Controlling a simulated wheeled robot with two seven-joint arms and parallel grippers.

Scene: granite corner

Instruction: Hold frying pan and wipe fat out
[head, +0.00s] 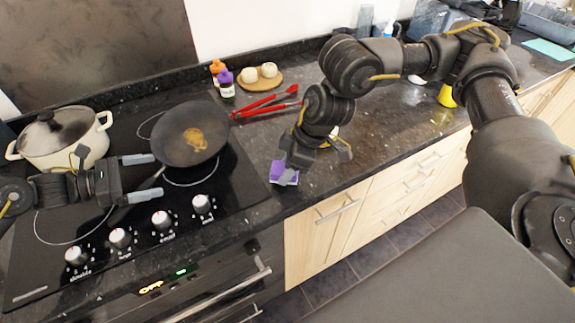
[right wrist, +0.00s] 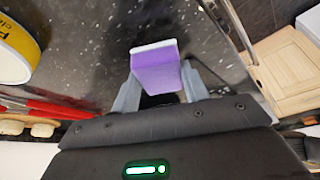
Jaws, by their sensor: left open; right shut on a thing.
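A black frying pan (head: 183,146) with a brownish-yellow patch of fat (head: 195,139) inside sits on the black hob (head: 65,213). Its handle points to the lower left. My left gripper (head: 140,178) is open at the handle, with one finger on each side of it in the picture; I cannot tell whether they touch it. My right gripper (head: 290,165) is shut on a purple sponge (head: 283,174) with a white layer, over the counter right of the hob. The sponge also shows between the fingers in the right wrist view (right wrist: 155,70).
A cream pot with a lid (head: 62,138) stands at the hob's back left. A yellow object (head: 446,95) stands farther right. Knobs line the hob's front.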

